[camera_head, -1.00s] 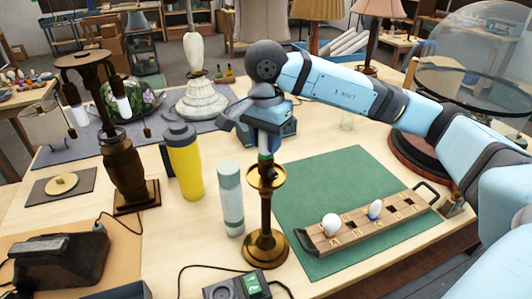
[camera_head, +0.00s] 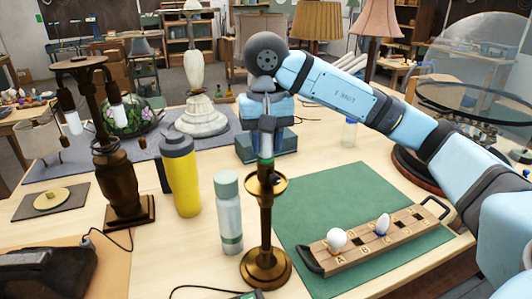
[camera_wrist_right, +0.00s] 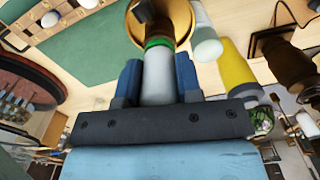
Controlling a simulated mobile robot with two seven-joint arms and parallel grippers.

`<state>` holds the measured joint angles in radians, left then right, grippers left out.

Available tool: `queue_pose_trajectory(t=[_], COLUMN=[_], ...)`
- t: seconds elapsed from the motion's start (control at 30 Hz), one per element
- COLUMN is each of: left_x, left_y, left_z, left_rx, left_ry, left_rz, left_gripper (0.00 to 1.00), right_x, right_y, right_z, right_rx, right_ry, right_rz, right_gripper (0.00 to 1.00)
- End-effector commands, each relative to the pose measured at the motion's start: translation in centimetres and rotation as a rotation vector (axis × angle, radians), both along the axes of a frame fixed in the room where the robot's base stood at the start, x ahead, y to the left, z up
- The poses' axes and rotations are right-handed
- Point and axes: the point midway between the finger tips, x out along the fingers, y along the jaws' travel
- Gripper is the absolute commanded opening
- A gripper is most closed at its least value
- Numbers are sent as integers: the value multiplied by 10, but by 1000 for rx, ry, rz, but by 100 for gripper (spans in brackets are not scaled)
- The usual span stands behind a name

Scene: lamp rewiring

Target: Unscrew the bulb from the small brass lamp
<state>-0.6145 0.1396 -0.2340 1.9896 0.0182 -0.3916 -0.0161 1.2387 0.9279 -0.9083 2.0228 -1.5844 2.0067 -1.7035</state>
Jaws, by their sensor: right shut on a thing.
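The small brass lamp (camera_head: 265,225) stands upright on the table, left of the green mat, on a round base. My right gripper (camera_head: 266,132) is above it, pointing down, shut on the bulb (camera_head: 266,149) at the lamp's top. In the right wrist view, the pale bulb (camera_wrist_right: 158,78) sits between two blue-sided fingers of the right gripper (camera_wrist_right: 158,72). A green band shows where it meets the brass socket (camera_wrist_right: 166,22). I cannot tell whether the bulb is still threaded. My left gripper is not in view.
A wooden tray (camera_head: 328,264) with two white bulbs lies on the green mat (camera_head: 310,205). A pale bottle (camera_head: 228,215) and a yellow flask (camera_head: 182,180) stand close left of the lamp. A dark multi-arm lamp (camera_head: 124,175) stands farther left.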

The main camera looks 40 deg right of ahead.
Motion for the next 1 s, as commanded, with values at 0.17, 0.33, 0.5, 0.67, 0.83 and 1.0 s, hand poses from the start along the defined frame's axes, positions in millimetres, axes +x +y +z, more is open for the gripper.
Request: queue_pose_trajectory(t=[0.17, 0.33, 0.5, 0.67, 0.83, 1.0], left_x=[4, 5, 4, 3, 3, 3], left_y=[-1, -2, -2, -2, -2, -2], left_z=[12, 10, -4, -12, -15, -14], left_rx=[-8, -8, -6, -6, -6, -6], left_ry=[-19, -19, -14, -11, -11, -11], left_rz=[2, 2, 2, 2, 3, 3], left_gripper=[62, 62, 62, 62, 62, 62], right_x=[0, 0, 0, 0, 0, 0], right_y=[0, 0, 0, 0, 0, 0], right_z=[1, 0, -1, -1, 1, 1], right_rx=[0, 0, -1, -2, -1, -1], right_ry=[1, 0, -2, -2, -2, -1], right_rz=[10, 35, 258, 507, 682, 710], right_gripper=[12, 12, 12, 12, 12, 12])
